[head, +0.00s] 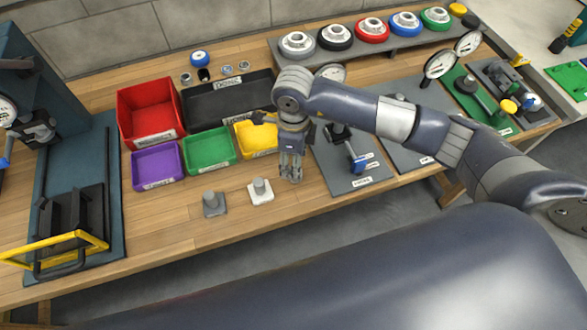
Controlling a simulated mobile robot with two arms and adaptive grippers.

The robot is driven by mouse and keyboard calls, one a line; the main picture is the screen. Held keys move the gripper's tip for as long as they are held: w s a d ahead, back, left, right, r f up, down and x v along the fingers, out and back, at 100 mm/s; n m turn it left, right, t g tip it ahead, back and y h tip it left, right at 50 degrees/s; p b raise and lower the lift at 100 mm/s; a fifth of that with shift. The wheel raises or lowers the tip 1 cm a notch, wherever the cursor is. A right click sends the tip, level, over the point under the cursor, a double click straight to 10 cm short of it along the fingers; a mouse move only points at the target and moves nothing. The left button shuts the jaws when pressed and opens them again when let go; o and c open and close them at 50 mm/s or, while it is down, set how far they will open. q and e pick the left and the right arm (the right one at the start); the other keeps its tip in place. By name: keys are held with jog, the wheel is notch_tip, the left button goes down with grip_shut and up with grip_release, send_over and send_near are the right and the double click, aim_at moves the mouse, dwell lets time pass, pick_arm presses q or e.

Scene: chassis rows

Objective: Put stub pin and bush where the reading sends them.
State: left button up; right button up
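Two small parts stand on the wooden bench front: a dark grey square base with a short grey stub (213,204) and a white square base with a grey stub (260,191). I cannot tell which of them is stub pin or bush. My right gripper (291,179) points down just right of the white-based part, apart from it in the picture. Its fingers are close together; I cannot tell whether they are shut, and no part shows in them. Dial gauges (439,64) stand at the right; their readings are too small to read. My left gripper is not in view.
Red (128,108), purple (157,169), green (209,151) and yellow (259,140) bins and a black tray (214,104) stand behind the parts. Grey fixture plates (345,181) lie to the right. The front bench strip is mostly clear.

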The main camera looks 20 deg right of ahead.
notch_tip(320, 180, up, 7)
jog(key=b, duration=0.1)
jog(key=shift+f, duration=0.1)
dwell(0.5)
